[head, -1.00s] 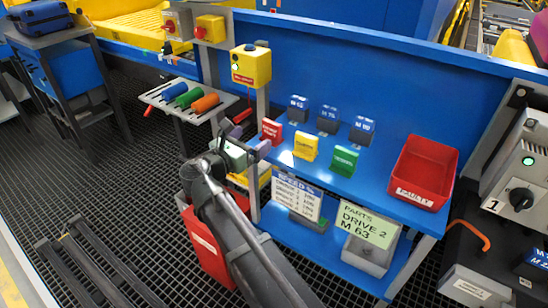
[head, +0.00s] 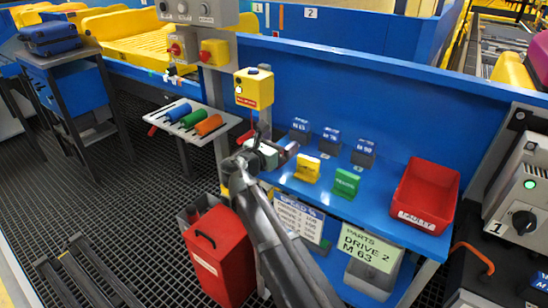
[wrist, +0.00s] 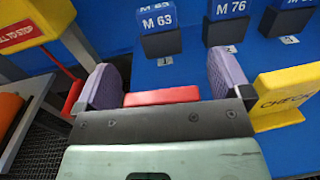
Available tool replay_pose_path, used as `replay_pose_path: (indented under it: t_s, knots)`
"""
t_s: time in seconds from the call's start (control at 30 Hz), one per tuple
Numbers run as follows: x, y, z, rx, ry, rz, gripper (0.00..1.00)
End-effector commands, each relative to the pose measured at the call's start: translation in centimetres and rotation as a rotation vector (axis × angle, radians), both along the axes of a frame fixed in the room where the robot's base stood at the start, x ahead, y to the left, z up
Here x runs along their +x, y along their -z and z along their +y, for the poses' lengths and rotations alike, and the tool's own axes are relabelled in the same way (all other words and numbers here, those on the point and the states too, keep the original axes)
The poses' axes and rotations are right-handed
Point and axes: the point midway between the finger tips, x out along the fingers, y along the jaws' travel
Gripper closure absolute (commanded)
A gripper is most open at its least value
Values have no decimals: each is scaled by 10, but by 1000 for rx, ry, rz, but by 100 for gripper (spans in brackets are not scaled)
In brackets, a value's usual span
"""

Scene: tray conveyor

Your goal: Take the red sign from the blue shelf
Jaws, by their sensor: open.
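The red sign (wrist: 162,96) shows in the wrist view as a red top edge between the two purple finger pads of my gripper (wrist: 165,84). The pads stand apart on either side of it, and its lower part is hidden behind the gripper body. I cannot tell whether a pad touches it. In the head view my open gripper (head: 274,143) is over the left end of the blue shelf (head: 378,203) and hides the red sign.
A yellow sign (head: 307,168) stands close to the right, then a green sign (head: 345,183) and a red bin (head: 425,195). Dark blocks with blue labels, such as M 63 (wrist: 161,42), stand behind. A yellow stop box (head: 253,88) is at the left.

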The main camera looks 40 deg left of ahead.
Motion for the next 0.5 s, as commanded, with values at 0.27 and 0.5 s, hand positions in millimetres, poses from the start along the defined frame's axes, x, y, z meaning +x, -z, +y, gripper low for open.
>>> replay_pose_path:
  t_s: [0.27, 0.5]
  knots:
    - [-1, 0, 0, 0, 0, 0, 32]
    - [-1, 0, 0, 0, 0, 0, 61]
